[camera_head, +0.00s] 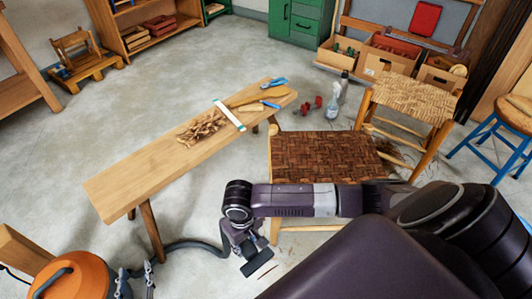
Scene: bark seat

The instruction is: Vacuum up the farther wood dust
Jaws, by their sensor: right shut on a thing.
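My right gripper (245,246), at the end of the dark arm from the right, is shut on a black vacuum nozzle (258,263), just left of the woven chair's front leg. A grey hose (188,245) runs from it toward the orange vacuum (75,277) at the lower left. My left gripper (136,284) shows only at the bottom edge, its two fingers apart with nothing visible between them.
A long wooden bench (130,180) carries curled strips (203,128) and tools. A chair with a dark woven seat (318,157) stands right of it, a pale-seated stool (415,98) behind. A spray bottle (334,101) stands on the floor.

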